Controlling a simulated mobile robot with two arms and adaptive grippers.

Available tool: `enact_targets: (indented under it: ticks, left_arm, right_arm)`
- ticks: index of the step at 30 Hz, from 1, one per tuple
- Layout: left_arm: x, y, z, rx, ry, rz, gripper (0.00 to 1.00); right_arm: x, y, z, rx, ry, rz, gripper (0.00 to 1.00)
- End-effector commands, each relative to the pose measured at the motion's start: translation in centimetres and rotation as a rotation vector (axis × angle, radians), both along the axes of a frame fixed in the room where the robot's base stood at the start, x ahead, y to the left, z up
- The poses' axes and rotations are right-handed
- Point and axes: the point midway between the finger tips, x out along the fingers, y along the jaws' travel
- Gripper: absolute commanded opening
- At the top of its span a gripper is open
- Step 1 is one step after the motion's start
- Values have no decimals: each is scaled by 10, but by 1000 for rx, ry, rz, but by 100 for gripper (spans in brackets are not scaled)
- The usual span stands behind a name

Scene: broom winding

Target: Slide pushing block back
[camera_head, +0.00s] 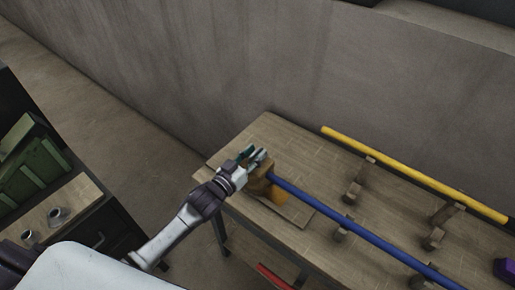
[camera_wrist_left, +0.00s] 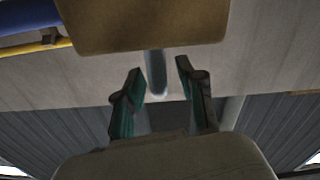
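The pushing block appears to be the orange-brown block (camera_head: 268,186) on the left part of the wooden table, at the near end of a blue rod (camera_head: 365,232). My left gripper (camera_head: 255,157) is beside the block's upper left side. In the left wrist view, the block (camera_wrist_left: 140,24) is just beyond the spread fingertips (camera_wrist_left: 160,70), with nothing clearly between them. Whether a finger touches the block cannot be told. A short grey bar (camera_wrist_left: 155,72) shows below the block there. My right gripper is not in view.
A yellow rod (camera_head: 410,172) lies along the table's far side. Wooden supports (camera_head: 357,182) stand between the rods. A purple object (camera_head: 506,270) is at the right edge. A grey wall (camera_head: 300,65) is behind the table (camera_head: 262,128). A green crate (camera_head: 36,165) is at far left.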

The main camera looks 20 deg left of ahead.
Motion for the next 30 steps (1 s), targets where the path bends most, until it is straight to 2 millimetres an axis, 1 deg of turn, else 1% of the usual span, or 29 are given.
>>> enact_targets:
  ticks: [1,5,14,17,21,30]
  left_arm:
    - [6,-2,1,0,-1,0,39]
    - [13,-5,0,0,0,0,39]
    - [15,-6,-1,0,1,0,39]
    - [15,-5,-1,0,1,0,24]
    - [15,-5,0,0,1,0,1]
    - [15,-5,-1,0,1,0,0]
  right_arm:
    - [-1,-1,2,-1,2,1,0]
    - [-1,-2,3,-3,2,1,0]
    - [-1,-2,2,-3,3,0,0]
    - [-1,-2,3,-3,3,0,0]
    - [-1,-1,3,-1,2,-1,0]
    - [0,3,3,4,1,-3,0]
